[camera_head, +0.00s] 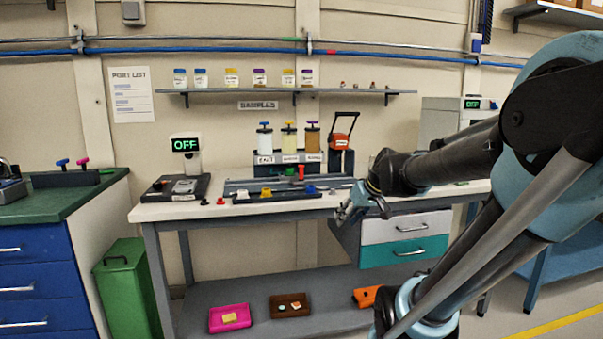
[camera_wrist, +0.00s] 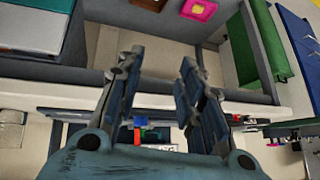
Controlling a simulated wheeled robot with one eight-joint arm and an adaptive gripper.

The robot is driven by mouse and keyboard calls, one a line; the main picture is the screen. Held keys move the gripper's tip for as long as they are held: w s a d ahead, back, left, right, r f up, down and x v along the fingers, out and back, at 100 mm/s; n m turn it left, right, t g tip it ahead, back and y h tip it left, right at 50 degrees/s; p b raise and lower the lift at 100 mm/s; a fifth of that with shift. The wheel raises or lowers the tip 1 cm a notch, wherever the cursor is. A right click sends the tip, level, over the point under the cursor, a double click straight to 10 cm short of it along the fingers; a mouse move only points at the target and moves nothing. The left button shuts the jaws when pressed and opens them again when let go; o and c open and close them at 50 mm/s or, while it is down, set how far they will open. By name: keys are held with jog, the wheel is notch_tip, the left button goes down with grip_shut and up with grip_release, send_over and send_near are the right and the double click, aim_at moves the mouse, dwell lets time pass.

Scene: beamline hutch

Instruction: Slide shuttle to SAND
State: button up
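Three jars stand on a dark stand at the back of the bench: a white one with a blue top (camera_head: 264,140), a pale yellow one (camera_head: 289,139) and a brown one (camera_head: 312,138). Each has a small label below; the words are too small to read surely. A grey rail-like strip (camera_head: 240,182) lies in front, with a small green piece (camera_head: 291,171) and a red upright piece (camera_head: 301,172) near it. I cannot tell which is the shuttle. My gripper (camera_head: 345,212) is at the bench's front edge, right of these. In the wrist view my gripper (camera_wrist: 161,58) is open and empty.
A dark strip with coloured knobs (camera_head: 285,194) lies nearer the bench front. An OFF display (camera_head: 186,145) stands at left. A red-orange device (camera_head: 342,140) stands right of the jars. Drawers (camera_head: 405,228) hang below the bench's right part. Pink (camera_head: 230,319) and brown (camera_head: 290,306) trays sit on the lower shelf.

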aim_at(302, 169)
jog(key=w+a+r+n+t+y, duration=0.1)
jog(key=w+a+r, duration=0.1)
jog(key=w+r, duration=0.35)
jog(key=w+a+r+n+t+y, duration=0.1)
jog(key=w+a+r+t, duration=0.15)
jog(key=w, duration=0.65)
jog(key=w+a+r+n+t+y, duration=0.1)
jog(key=w+a+r+y, duration=0.15)
jog(key=w+r, duration=0.4)
jog(key=shift+h, duration=0.35)
jog(key=x, duration=0.6)
jog(key=f+x, duration=0.1)
jog(key=x, duration=1.1)
jog(key=shift+w+d+f, duration=0.2)
jog(key=shift+w+f, duration=0.1)
jog(key=shift+c, duration=0.6)
grip_shut()
